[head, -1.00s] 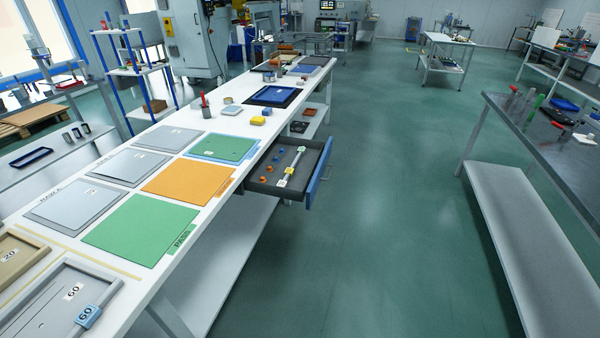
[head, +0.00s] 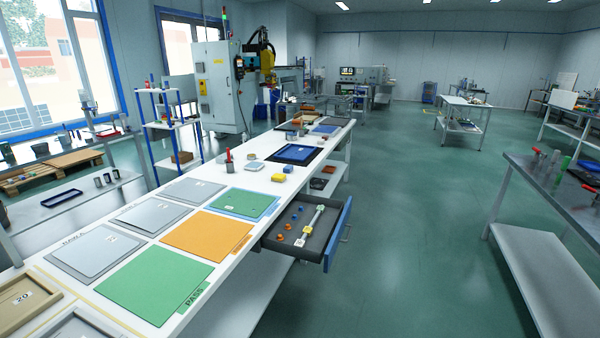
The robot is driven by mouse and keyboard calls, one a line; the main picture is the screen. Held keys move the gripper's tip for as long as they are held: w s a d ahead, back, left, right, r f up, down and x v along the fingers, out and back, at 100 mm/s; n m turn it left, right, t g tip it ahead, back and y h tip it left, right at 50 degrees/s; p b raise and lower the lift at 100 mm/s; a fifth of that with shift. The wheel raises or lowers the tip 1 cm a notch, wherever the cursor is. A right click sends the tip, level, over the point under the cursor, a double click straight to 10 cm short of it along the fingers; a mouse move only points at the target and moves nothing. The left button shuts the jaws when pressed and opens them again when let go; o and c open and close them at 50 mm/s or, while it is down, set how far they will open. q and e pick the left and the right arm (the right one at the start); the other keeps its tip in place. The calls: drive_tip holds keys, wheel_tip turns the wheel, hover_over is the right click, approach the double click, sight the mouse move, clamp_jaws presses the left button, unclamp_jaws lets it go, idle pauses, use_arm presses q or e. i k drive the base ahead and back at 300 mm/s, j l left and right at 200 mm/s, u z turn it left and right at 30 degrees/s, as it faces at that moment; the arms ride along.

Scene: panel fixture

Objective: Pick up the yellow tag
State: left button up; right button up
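The open drawer (head: 329,244) under the long white table holds a pale bar with small tag-like pieces along it. A small yellowish piece (head: 299,242) sits at the bar's near end, and another pale yellow-green piece (head: 307,231) sits a little farther along. They are too small to tell which is the yellow tag. A yellow block (head: 278,177) also stands on the tabletop near its right edge. Neither of my grippers is in view.
Small orange pieces (head: 281,238) and blue pieces lie in the drawer. The white table (head: 212,278) bears a green panel (head: 150,284), an orange panel (head: 207,236), grey panels and a blue tray (head: 297,153). The drawer juts into the aisle; the floor (head: 410,240) to its right is clear.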

sight(309, 230)
drive_tip(key=i+l+u, duration=0.2)
drive_tip(key=u, duration=0.25)
drive_tip(key=i+l+u, duration=0.15)
drive_tip(key=l+u, duration=0.15)
drive_tip(key=u, duration=0.2)
drive_tip(key=i+l+u, duration=0.1)
drive_tip(key=l+u, duration=0.35)
drive_tip(key=j, duration=0.1)
